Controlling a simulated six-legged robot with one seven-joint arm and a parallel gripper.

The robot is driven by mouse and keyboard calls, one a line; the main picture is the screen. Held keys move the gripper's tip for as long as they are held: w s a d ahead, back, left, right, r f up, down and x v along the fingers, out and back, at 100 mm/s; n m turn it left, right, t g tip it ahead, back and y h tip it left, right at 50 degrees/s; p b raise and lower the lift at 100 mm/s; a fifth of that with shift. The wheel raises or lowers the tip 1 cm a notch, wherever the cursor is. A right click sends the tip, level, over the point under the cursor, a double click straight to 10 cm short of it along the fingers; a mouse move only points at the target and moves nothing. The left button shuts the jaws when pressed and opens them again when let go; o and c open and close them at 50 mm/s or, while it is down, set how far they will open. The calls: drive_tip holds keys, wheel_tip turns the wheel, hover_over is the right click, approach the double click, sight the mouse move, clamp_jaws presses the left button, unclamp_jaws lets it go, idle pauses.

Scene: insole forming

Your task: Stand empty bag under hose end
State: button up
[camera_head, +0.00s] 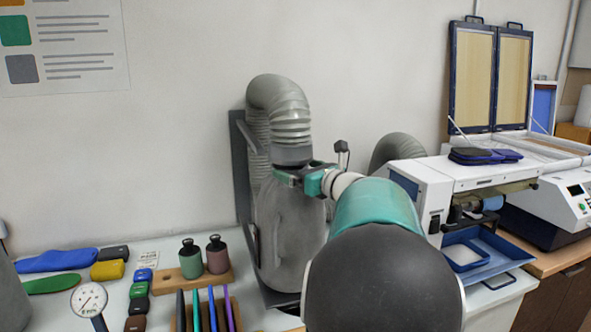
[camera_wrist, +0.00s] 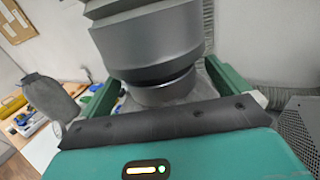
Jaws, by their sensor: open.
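The grey ribbed hose (camera_head: 280,98) arches over and points down; its dark end collar (camera_head: 292,155) also fills the wrist view's upper middle (camera_wrist: 155,45). A grey bag (camera_head: 280,235) stands upright under the hose end, against a dark frame. My gripper (camera_head: 302,178) is open at the level of the bag's top, just below the collar. In the wrist view its green fingers stand on either side of the collar's lower ring (camera_wrist: 165,90). The bag's neck is mostly hidden by my gripper, so I cannot tell whether it is seated on the collar.
The dark upright frame (camera_head: 243,180) is close behind the bag. A white machine with a blue tray (camera_head: 475,258) is to the right. Another grey sack (camera_wrist: 47,97) shows at left in the wrist view.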

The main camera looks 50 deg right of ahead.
drive_tip(key=s+a, duration=0.1)
drive_tip(key=s, duration=0.9)
drive_tip(key=shift+a, duration=0.25)
drive_tip(key=w+a+f+n+g+y, duration=0.1)
drive_tip(key=a+f+n+g+y, duration=0.15)
drive_tip(key=a+n, duration=0.55)
drive_tip(key=w+a+f+n+g+y, duration=0.1)
drive_tip(key=a+f+n+g+y, duration=0.2)
drive_tip(key=a, duration=0.8)
drive_tip(key=w+a+f+n+g+y, duration=0.1)
drive_tip(key=a+f+n+g+y, duration=0.2)
drive_tip(key=a+n, duration=0.55)
drive_tip(key=s+a+f+n+g+h, duration=0.3)
drive_tip(key=s+a+f+n+h, duration=0.3)
drive_tip(key=n, duration=1.1)
drive_tip(key=s+a+f, duration=0.3)
drive_tip(key=s+a, duration=0.1)
drive_tip(key=a, duration=0.2)
drive_tip(key=shift+s+a+f+n+g, duration=0.2)
drive_tip(key=shift+s+a+n+g, duration=0.15)
drive_tip(key=shift+a, duration=0.05)
